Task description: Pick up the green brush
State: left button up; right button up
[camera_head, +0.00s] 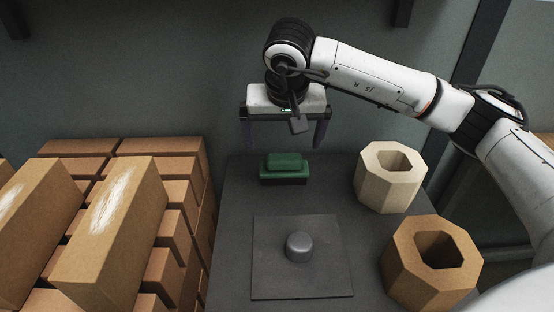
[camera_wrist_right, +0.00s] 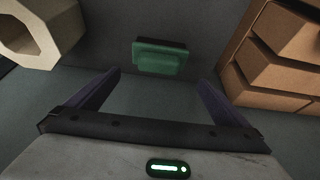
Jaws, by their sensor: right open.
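The green brush (camera_head: 284,170) lies on the far part of the dark grey table (camera_head: 237,215), with a raised green top over a darker base. My right gripper (camera_head: 284,146) is open and empty, above the brush, with a finger to either side of it in the head view. In the right wrist view the brush (camera_wrist_right: 160,57) is ahead of the open fingers (camera_wrist_right: 160,80), roughly centred between them and not touched. My left gripper is in neither view.
Stacked bricks (camera_head: 125,215) stand left of the table. A cream octagonal hollow block (camera_head: 377,187) and a brown one (camera_head: 408,273) stand on its right side. A square plate (camera_head: 270,275) with a grey knob (camera_head: 299,247) lies in front of the brush.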

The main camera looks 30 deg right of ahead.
aim_at(284, 157)
jog(key=x, duration=0.3)
jog(key=shift+s+f, duration=0.1)
jog(key=shift+f, duration=0.3)
jog(key=x, duration=0.5)
jog(key=shift+d+f, duration=0.1)
jog(key=shift+f, duration=0.05)
jog(key=c, duration=0.8)
notch_tip(284, 157, up, 10)
jog(key=shift+r, duration=0.1)
jog(key=shift+c, duration=0.2)
